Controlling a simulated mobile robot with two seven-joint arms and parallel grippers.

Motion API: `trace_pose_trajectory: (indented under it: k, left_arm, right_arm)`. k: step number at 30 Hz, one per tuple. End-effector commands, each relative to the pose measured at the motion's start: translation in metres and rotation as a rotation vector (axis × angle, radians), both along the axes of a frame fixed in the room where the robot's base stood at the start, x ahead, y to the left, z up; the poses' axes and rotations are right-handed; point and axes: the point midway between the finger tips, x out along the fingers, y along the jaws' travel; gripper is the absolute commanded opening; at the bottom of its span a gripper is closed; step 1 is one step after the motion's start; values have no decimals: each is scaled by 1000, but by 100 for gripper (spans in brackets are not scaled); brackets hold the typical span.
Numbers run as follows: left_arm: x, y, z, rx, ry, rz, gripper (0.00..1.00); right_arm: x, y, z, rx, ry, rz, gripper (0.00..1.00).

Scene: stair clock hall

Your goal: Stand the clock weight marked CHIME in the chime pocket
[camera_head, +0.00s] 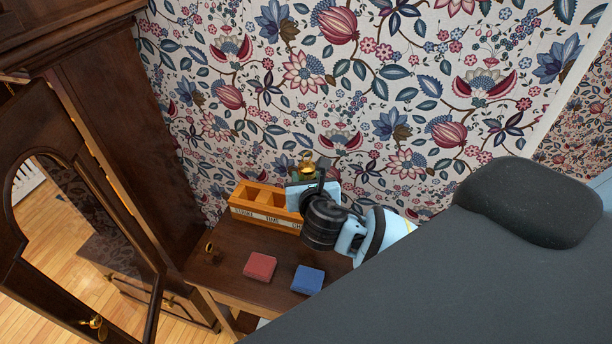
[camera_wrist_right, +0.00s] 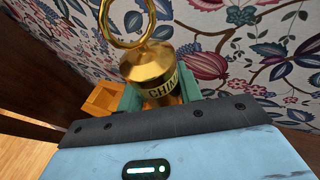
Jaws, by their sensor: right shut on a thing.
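In the head view the weight's brass top (camera_head: 307,164) shows above my right gripper (camera_head: 308,177). I cannot tell whether the weight's base is inside a pocket. My left gripper is out of view.
The box stands on a dark wooden table (camera_head: 230,275) against the papered wall. A red block (camera_head: 260,266), a blue block (camera_head: 307,280) and a small brass piece (camera_head: 209,248) are on the table. A tall clock case with an open glazed door (camera_head: 35,130) stands left.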

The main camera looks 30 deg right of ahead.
Motion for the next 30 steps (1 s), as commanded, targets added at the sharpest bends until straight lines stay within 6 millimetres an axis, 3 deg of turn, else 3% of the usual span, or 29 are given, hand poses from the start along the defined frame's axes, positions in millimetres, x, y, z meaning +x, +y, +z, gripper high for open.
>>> trace_pose_trajectory:
  k: [1, 24, 25, 30]
  left_arm:
    - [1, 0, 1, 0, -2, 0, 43]
    - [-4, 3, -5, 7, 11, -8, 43]
    - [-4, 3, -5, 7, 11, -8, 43]
    - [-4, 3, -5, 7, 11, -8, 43]
  right_arm:
    - [2, 0, 7, -1, -17, 0, 0]
    - [2, 0, -6, -2, -16, 1, 0]
    - [2, 0, -6, -2, -16, 1, 37]
    - [2, 0, -8, -1, -11, 0, 59]
